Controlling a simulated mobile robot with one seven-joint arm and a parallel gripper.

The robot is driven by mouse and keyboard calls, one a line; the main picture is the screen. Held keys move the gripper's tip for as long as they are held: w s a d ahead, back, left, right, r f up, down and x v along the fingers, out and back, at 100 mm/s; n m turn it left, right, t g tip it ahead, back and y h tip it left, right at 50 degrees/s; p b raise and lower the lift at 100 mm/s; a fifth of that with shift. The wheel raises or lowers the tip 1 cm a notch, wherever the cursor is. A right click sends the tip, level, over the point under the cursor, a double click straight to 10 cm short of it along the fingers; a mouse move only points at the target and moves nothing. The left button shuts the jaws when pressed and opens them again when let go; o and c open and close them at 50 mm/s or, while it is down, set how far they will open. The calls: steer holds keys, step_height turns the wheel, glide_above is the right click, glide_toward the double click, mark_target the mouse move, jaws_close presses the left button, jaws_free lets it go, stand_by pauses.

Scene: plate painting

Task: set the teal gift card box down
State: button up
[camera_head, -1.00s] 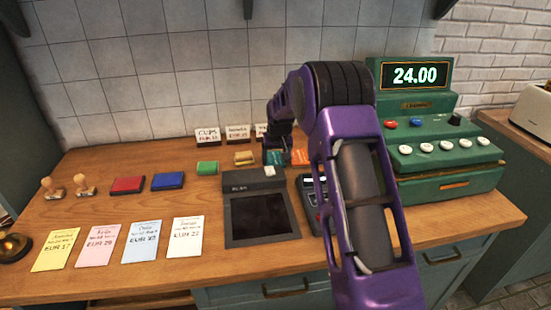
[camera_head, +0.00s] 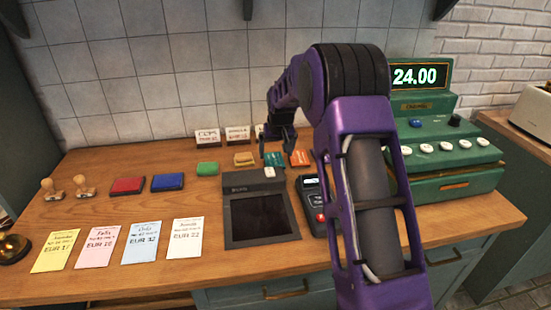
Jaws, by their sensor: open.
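The teal gift card box (camera_head: 274,159) stands on the wooden counter behind the dark screen device, just left of an orange box (camera_head: 300,157). My gripper (camera_head: 276,150) is open, with its fingers just above the teal box. The fingertips are small and dark here, so I cannot tell whether they still touch its top edge.
A tan box (camera_head: 244,159) and a green block (camera_head: 207,168) lie to the left. Small white signs (camera_head: 237,135) stand behind. The dark screen device (camera_head: 260,217) and a card reader (camera_head: 314,200) are in front. A green cash register (camera_head: 450,165) stands right.

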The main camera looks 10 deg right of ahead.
steer(key=v, duration=0.7)
steer(key=shift+r, duration=0.25)
steer(key=shift+s, duration=0.1)
